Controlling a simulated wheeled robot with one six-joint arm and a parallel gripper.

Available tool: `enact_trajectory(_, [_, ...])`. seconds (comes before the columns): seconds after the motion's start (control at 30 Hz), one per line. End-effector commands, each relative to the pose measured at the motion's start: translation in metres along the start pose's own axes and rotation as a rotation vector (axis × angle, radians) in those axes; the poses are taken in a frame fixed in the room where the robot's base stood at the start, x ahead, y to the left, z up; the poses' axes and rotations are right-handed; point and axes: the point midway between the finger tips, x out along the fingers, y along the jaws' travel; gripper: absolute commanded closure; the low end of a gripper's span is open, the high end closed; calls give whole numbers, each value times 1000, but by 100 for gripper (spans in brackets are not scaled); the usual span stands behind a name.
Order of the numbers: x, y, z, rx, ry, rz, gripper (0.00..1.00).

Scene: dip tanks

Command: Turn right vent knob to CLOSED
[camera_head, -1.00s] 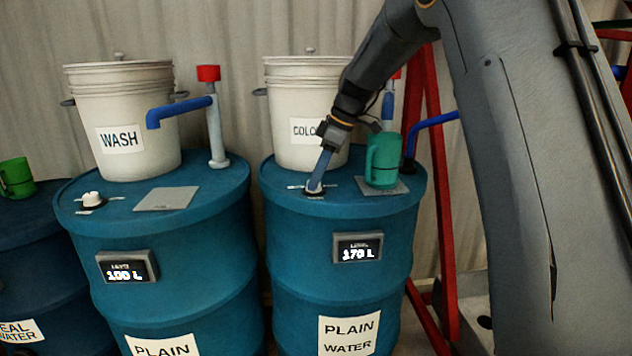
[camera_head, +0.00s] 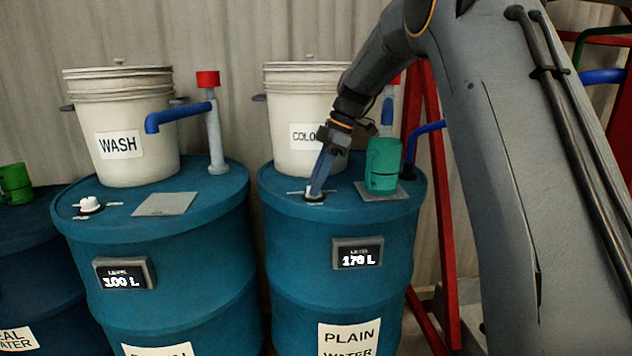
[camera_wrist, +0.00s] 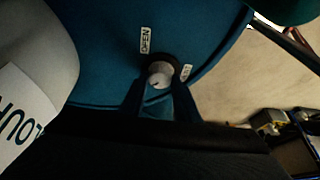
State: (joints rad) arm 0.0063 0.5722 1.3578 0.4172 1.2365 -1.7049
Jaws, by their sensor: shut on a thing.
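The right vent knob (camera_wrist: 159,73) is a small pale round knob on a black base, on top of the right blue drum (camera_head: 300,225). My gripper (camera_head: 315,190) reaches down onto it from above, and its fingers are shut on the knob. In the wrist view one finger is on each side of the knob. An OPEN label (camera_wrist: 146,40) lies by the knob, and a second label (camera_wrist: 186,72) beside it is partly hidden and unreadable. I cannot tell clearly where the knob points. In the head view the fingers mostly cover the knob.
A green mug (camera_head: 382,165) stands on a grey plate just right of my gripper. The COLOUR-type white bucket (camera_head: 285,120) stands close behind. The left drum (camera_head: 150,260) carries the WASH bucket (camera_head: 122,120), a blue spout (camera_head: 180,112) and another white knob (camera_head: 90,204).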

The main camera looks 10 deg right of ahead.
Motion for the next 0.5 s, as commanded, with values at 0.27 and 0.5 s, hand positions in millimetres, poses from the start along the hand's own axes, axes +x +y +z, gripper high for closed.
enact_trajectory(0.27, [0,0,0,0,-1,0,52])
enact_trajectory(0.5, [-3,0,-1,0,0,1,52])
